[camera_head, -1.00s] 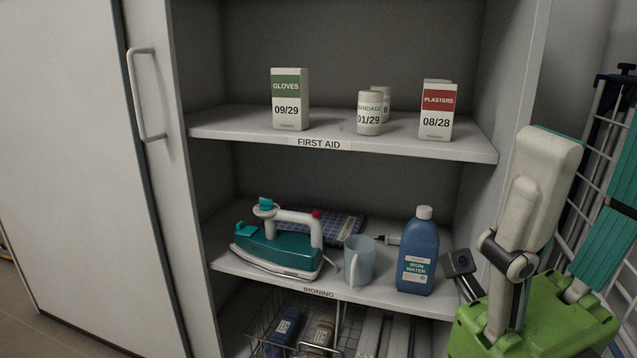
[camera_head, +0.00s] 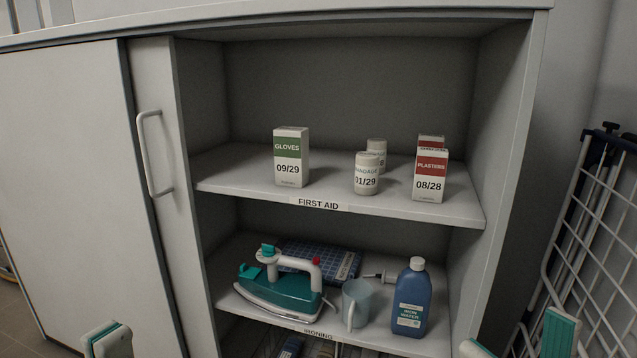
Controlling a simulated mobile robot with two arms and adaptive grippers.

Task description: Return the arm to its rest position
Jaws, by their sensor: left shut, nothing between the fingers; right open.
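My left gripper (camera_head: 108,342) shows only as white and teal fingertips at the bottom left edge, in front of the cabinet's closed part. It is shut and empty. My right gripper (camera_head: 518,343) shows only its two fingertips at the bottom right, set apart with nothing between them. It is open and in front of the cabinet's right side and a white wire rack. The rest of both arms is out of view below.
An open cabinet holds a gloves box (camera_head: 291,158), bandage tubs (camera_head: 367,174) and plasters boxes (camera_head: 430,176) on its upper shelf. An iron (camera_head: 285,287), cup (camera_head: 355,303) and blue bottle (camera_head: 411,299) stand below. A wire rack (camera_head: 590,240) leans at right.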

